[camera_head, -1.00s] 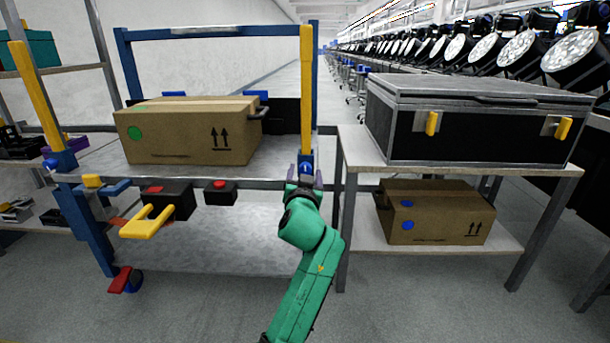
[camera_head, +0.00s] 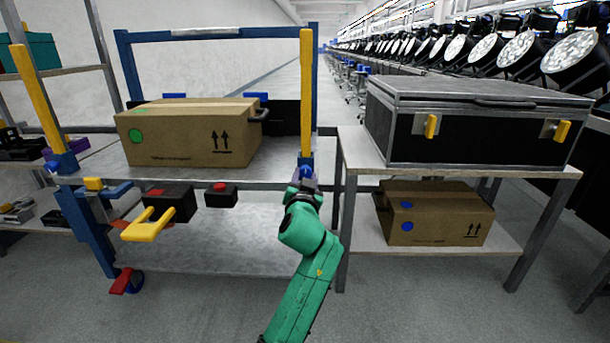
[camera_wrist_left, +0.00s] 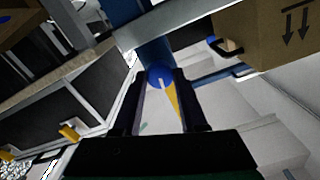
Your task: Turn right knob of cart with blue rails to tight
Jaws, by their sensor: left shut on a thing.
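The cart with blue rails (camera_head: 200,35) stands at left centre, with a yellow upright at each front corner. Its right knob (camera_wrist_left: 158,77) is blue with a white mark and sits at the foot of the right yellow upright (camera_head: 306,85). In the left wrist view the knob lies between the fingertips. My left gripper (camera_head: 305,181), on the green arm, is shut on this knob; it also shows in the left wrist view (camera_wrist_left: 163,90). In the head view the fingers mostly hide the knob. The blue left knob (camera_head: 52,168) is at the left upright. My right gripper is not in view.
A cardboard box (camera_head: 190,135) stands on the cart's deck. To the right, close to the arm, a grey table (camera_head: 350,150) holds a black case (camera_head: 480,120), with another box (camera_head: 435,215) on its lower shelf. A yellow handle (camera_head: 148,225) juts out at the cart's left front.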

